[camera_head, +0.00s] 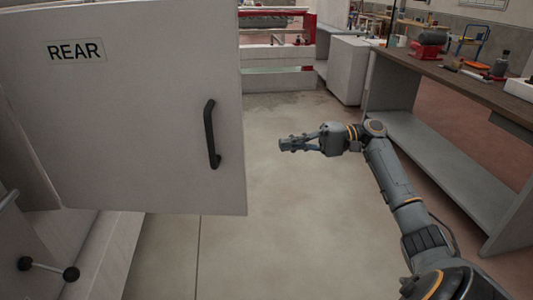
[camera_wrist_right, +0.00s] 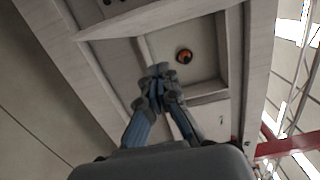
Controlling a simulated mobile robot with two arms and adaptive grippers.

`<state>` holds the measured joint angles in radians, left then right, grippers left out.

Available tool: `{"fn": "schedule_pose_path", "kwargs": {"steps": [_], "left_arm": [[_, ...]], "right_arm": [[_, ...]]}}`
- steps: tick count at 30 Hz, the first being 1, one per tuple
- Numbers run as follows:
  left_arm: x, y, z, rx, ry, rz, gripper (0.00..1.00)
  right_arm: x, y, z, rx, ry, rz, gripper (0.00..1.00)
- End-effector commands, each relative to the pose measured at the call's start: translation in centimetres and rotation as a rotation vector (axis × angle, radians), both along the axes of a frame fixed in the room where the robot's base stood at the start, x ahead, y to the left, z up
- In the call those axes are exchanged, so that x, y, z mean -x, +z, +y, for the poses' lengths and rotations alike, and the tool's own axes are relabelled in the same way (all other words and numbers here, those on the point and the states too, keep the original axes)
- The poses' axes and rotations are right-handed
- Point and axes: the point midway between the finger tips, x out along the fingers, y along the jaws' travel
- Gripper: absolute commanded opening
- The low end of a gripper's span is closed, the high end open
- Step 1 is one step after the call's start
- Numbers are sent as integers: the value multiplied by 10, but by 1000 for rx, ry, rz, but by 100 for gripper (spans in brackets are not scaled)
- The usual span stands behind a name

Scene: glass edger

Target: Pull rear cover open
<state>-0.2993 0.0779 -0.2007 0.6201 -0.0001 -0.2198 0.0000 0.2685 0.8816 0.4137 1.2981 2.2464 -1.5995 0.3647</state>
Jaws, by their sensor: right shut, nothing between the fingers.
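The rear cover (camera_head: 130,120) is a large pale panel marked "REAR" at the left of the head view. It stands swung out from the machine, with a gap along its left and lower edges. Its black bar handle (camera_head: 211,134) is near its right edge. My right gripper (camera_head: 284,145) is shut and empty, to the right of the handle and apart from it, pointing left. In the right wrist view the gripper fingers (camera_wrist_right: 160,72) are together, in front of a pale recessed frame with a round orange-and-black part (camera_wrist_right: 184,56). My left gripper is not in view.
A workbench (camera_head: 455,80) with tools and a lower shelf stands at the right. A red-and-white machine (camera_head: 280,55) is at the back. A lever with black knobs (camera_head: 48,268) is at lower left. The floor (camera_head: 260,230) between cover and bench is clear.

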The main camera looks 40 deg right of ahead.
Motion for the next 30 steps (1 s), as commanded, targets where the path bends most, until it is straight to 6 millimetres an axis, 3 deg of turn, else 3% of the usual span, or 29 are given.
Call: {"fn": "schedule_pose_path", "kwargs": {"steps": [14, 21, 30], "left_arm": [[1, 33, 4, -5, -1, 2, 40], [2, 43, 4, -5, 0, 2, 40], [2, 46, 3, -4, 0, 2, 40]], "right_arm": [[-44, 4, 87, 0, 2, 0, 0], [-20, 1, 103, 2, -1, 3, 0], [-13, -1, 110, 1, -2, 2, 0]]}}
